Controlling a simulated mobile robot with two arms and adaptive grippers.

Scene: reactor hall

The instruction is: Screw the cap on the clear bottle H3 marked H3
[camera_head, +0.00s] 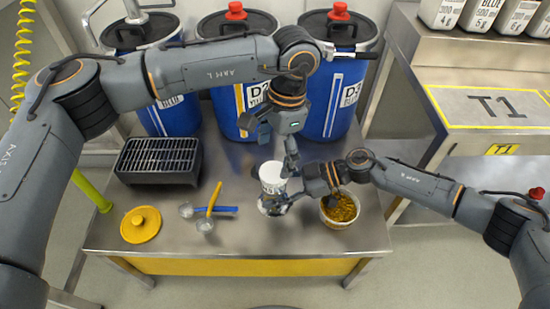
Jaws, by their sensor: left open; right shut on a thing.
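The bottle (272,173) stands near the middle of the steel table, with a white labelled upper part and what looks like a clear lower part. Its marking is too small to read. My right gripper (279,199) reaches in from the right and is shut on the bottle at its lower part, hiding some of it. My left gripper (279,149) is open just above the bottle, fingers pointing down, with nothing seen between them. I cannot make out a separate small bottle cap.
A yellow round lid (141,225) and spoons with blue and yellow handles (213,200) lie at the left. A black grated box (158,160) stands behind them. A tub of yellow-brown grains (341,207) sits right, under my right arm. Blue drums (318,120) line the back.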

